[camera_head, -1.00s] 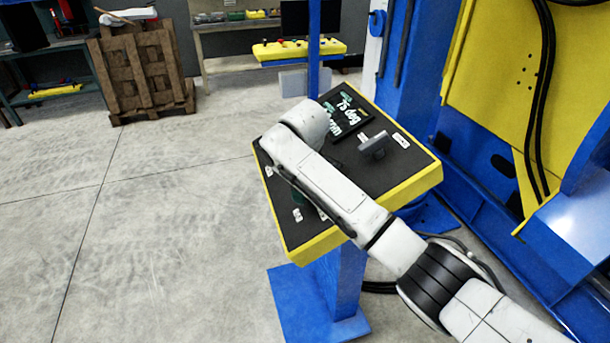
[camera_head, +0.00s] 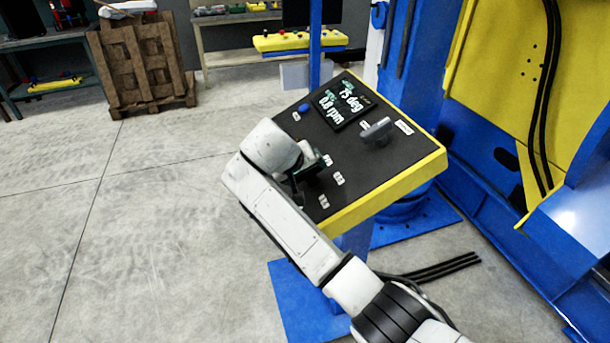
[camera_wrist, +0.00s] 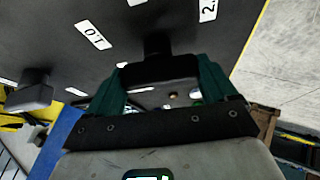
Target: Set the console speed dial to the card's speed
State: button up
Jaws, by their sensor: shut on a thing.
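The console (camera_head: 395,170) is a tilted black panel with a yellow rim. Its screen (camera_head: 345,100) reads 15 deg and 0.8 rpm. My gripper (camera_head: 312,168) is at the panel's lower left, partly hidden by my wrist. In the wrist view my gripper's green fingers (camera_wrist: 160,80) are shut on a black dial bar (camera_wrist: 158,67), one finger at each end. White scale labels lie around it: one looks like 1.0 upside down (camera_wrist: 93,34), another starts with 2 (camera_wrist: 208,9). The dial's exact setting is unclear. I cannot make out a card.
A grey knob (camera_head: 376,132) stands on the panel right of the dial, and a blue button (camera_head: 304,108) sits at its upper left. A blue post (camera_head: 314,45) rises behind the console. Blue and yellow machinery (camera_head: 500,90) stands at right. The floor at left is clear.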

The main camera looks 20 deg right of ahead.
jog(key=m+b, duration=0.1)
jog(key=m+h+b, duration=0.1)
jog(key=m, duration=0.1)
jog(key=shift+a+f+b, duration=0.15)
jog(key=shift+f+b, duration=0.1)
jog(key=shift+b, duration=0.1)
jog(key=shift+r+m+h+b, duration=0.1)
jog(key=shift+m+h+b, duration=0.6)
jog(key=shift+m, duration=0.2)
jog(key=shift+g, duration=0.3)
jog(key=o, duration=0.8)
jog(key=shift+o, duration=0.2)
jog(key=shift+a+r, duration=0.1)
jog(key=shift+r, duration=0.05)
jog(key=b+v, duration=0.1)
jog(key=v, duration=0.9)
jog(key=shift+r, duration=0.2)
